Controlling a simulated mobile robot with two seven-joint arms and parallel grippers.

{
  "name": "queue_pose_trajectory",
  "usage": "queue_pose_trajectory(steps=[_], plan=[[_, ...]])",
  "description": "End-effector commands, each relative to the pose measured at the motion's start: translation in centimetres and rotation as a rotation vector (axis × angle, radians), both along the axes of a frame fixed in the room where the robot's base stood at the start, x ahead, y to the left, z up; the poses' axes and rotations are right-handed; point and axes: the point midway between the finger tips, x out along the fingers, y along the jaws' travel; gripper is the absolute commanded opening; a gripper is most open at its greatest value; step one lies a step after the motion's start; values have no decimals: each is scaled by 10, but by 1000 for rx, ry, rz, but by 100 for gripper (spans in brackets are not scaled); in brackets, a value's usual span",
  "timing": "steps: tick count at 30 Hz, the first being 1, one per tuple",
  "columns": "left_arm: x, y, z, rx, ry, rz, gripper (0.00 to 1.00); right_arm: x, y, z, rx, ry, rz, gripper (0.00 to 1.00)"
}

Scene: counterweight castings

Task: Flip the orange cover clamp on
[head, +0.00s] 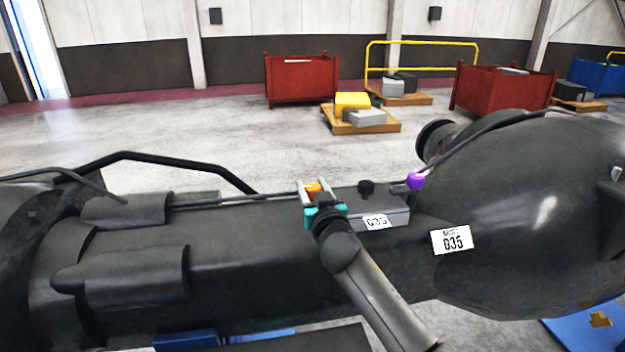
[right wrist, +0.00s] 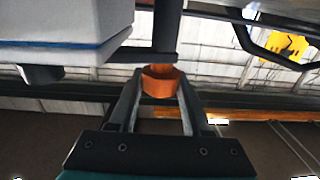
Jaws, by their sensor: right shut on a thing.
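The orange cover clamp (head: 314,187) sits at the left end of a small grey box (head: 394,204) on the dark machine's beam. My right gripper (head: 315,194), with teal parts at its base, is shut on the clamp. In the right wrist view the orange clamp (right wrist: 159,83) is between the two grey fingers (right wrist: 158,100), below a dark bar; a narrower orange part continues up past the bar. The exact finger contact is partly hidden in the head view. My left gripper is in neither view.
A purple part (head: 415,181) and a black knob (head: 366,188) are right of the clamp. The large dark rounded casting (head: 535,220) bulks at the right. A black bent rail (head: 190,160) runs behind at left. Red bins (head: 301,78) and loaded pallets (head: 362,126) stand far back on open floor.

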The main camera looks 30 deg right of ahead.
Motion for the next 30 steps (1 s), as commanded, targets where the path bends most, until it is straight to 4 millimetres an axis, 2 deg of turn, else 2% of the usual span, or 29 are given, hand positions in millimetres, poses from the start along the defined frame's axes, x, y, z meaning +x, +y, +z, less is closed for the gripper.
queue_pose_trajectory(steps=[1, 9, 27, 28, 30], plan=[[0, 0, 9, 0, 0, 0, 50, -1, -2, 2, -4, 6, 30, 0], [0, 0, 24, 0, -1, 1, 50, 0, -1, 0, -3, 6, 159, 0], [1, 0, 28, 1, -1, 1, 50, 0, 0, -2, -1, 4, 206, 0], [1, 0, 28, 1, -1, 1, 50, 0, 0, -2, -1, 4, 206, 50], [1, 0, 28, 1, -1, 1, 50, 0, 0, -2, -1, 4, 206, 58]])
